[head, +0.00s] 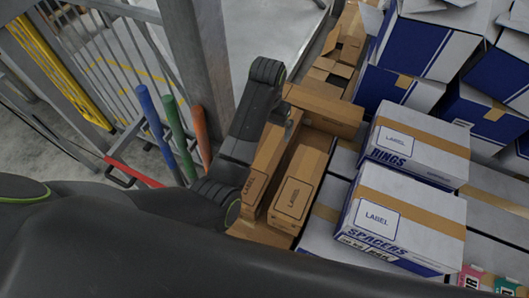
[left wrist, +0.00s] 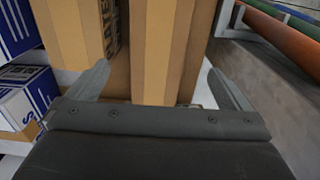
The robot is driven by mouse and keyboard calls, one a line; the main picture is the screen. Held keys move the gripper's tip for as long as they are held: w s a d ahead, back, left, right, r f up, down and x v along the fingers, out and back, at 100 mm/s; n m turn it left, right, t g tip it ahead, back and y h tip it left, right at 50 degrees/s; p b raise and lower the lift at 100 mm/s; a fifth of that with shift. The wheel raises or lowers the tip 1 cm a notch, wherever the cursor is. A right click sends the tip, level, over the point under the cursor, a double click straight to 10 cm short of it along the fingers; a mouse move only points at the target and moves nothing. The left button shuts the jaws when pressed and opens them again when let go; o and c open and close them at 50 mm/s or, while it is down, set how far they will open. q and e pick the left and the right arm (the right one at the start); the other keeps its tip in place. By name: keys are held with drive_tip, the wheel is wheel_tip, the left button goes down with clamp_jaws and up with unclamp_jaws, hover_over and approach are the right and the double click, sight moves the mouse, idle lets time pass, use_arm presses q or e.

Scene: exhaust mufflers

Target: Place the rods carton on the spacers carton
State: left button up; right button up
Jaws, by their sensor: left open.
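The white and blue spacers carton (head: 401,222) lies at the lower right in the head view, its name readable on its side. No name reading rods is legible. Two long brown cartons with labels lie side by side left of it: one on the left (head: 268,163) and one on the right (head: 304,175). My left gripper (left wrist: 158,70) is open in the left wrist view, its fingers spread in front of a tall brown carton (left wrist: 160,45) with a lighter tape stripe. I cannot tell if they touch it. In the head view my left arm mostly hides it. My right gripper is not in view.
A rings carton (head: 420,143) sits just behind the spacers carton. Open white and blue boxes (head: 415,47) crowd the back right. Another brown carton (head: 325,108) lies crosswise. Blue, green and orange cylinders (head: 174,138) and a grey post (head: 205,60) stand left of my arm.

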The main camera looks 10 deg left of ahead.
use_arm(q)
drive_tip(key=p, duration=0.1)
hover_over(268, 150)
drive_tip(key=f, duration=0.4)
drive_tip(key=shift+s+a, duration=0.25)
wheel_tip(268, 150, down, 6)
drive_tip(key=shift+w+r, duration=0.15)
drive_tip(key=shift+d+f+p, duration=0.2)
drive_tip(key=shift+f+p, duration=0.15)
drive_tip(key=shift+f, duration=2.5)
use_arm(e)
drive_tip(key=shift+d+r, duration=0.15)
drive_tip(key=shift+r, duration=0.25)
use_arm(q)
drive_tip(key=c, duration=1.3)
drive_tip(key=shift+w+r, duration=0.1)
drive_tip(key=shift+w, duration=0.05)
drive_tip(key=shift+c, duration=1.3)
